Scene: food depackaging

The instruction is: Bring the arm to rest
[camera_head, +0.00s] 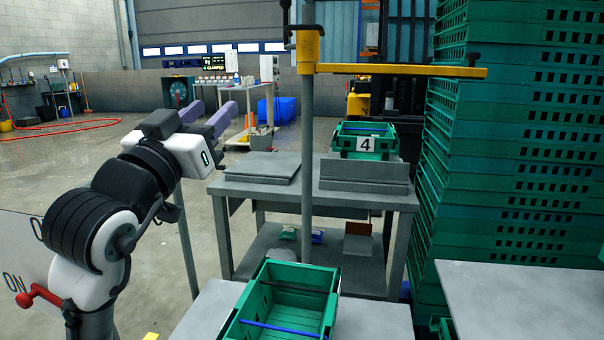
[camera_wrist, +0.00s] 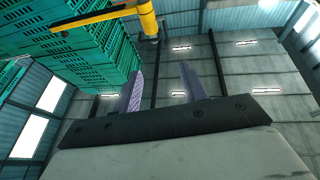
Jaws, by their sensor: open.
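My gripper (camera_head: 210,114) is at the left of the head view, held up in the air with its two purple fingers apart and pointing away to the upper right. Nothing shows between the fingers. In the wrist view my gripper (camera_wrist: 160,88) shows the same two fingers spread, with the ceiling behind them. My arm is bent and raised at the left, clear of the tables and crates.
An open green crate (camera_head: 288,299) stands on the near table (camera_head: 375,322). A green crate marked 4 (camera_head: 366,143) is on the grey table behind. Tall green crate stacks (camera_head: 515,170) fill the right. A yellow bar (camera_head: 400,70) on a post spans the middle.

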